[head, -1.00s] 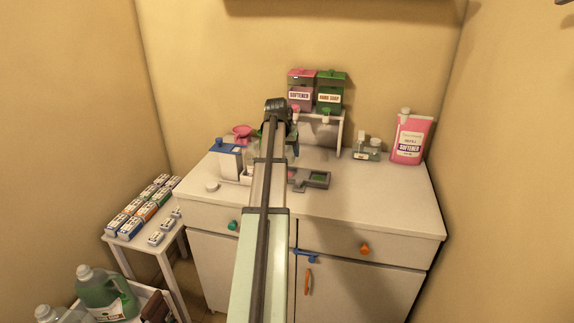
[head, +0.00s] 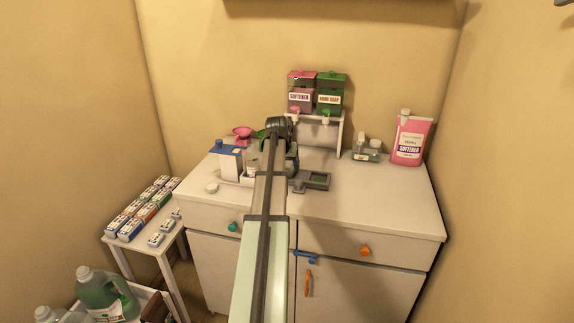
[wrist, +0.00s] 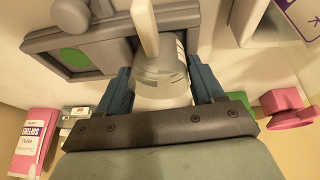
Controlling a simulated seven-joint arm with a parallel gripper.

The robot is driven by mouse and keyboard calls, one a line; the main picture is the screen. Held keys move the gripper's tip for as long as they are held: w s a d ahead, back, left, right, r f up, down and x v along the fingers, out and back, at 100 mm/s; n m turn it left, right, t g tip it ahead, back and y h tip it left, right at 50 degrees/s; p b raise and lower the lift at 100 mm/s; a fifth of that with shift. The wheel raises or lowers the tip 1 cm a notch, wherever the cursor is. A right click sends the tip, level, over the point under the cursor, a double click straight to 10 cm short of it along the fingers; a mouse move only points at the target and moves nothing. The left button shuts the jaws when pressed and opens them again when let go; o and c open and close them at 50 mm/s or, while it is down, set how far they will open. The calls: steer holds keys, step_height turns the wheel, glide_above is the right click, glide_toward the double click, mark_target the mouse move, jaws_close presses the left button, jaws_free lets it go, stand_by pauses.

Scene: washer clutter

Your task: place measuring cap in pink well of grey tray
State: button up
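The measuring cap (wrist: 160,85) is a clear, pale cup with graduation lines and a whitish handle. My gripper (wrist: 160,88) has its two blue fingers against the cap's sides and holds it. The grey tray (head: 299,188) lies on the counter, just right of my arm in the head view. In the wrist view the tray (wrist: 105,55) is behind the cap, with its green well (wrist: 70,62) to the left. The pink well is not visible; the cap and my gripper cover that part. In the head view my arm hides the cap and fingertips.
Left of my arm stand a blue-topped white carton (head: 230,163) and a pink funnel-like piece (head: 242,132). Behind are softener (head: 300,97) and hand soap (head: 329,98) dispensers on a stand. A pink softener bottle (head: 408,142) stands far right. The right front counter is clear.

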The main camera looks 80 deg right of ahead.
steer(key=o, duration=0.4)
steer(key=shift+r, duration=0.1)
steer(key=v, duration=1.2)
steer(key=shift+r, duration=0.1)
